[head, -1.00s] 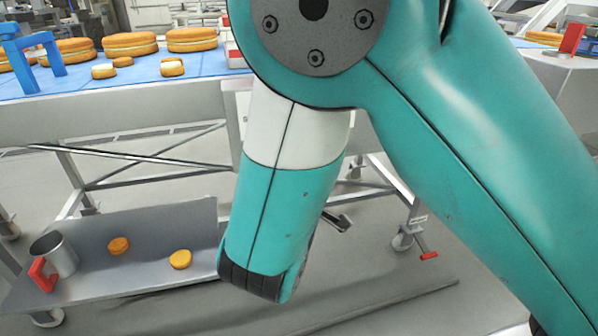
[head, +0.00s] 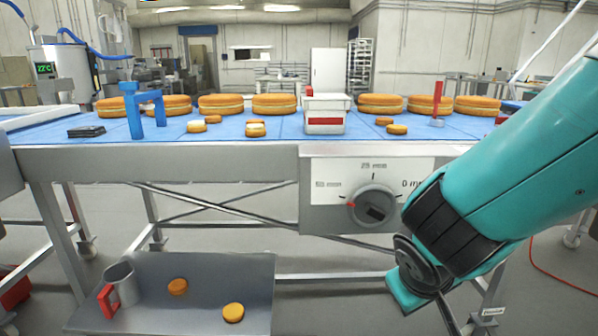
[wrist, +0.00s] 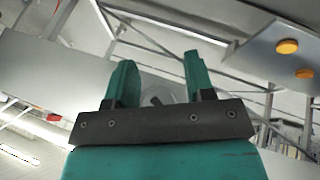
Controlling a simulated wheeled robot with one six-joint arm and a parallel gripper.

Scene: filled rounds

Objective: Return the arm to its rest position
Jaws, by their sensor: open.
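My arm (head: 520,160) is teal and reaches in from the right side of the head view, bending down in front of the table. Its end hangs at the lower right, below and right of the dial, and the fingers are hard to make out there. In the wrist view my gripper (wrist: 158,60) shows two teal fingers, spread apart with nothing between them. A grey panel with the dial, partly hidden, lies beyond the fingers in that view.
The table (head: 230,156) has a blue top with several round cakes, a blue arch (head: 134,112) and a white box (head: 326,113). A dial (head: 373,206) is on its front. A low tray (head: 240,268) holds a metal mug (head: 123,283) and two small cakes. Floor between tray and arm looks clear.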

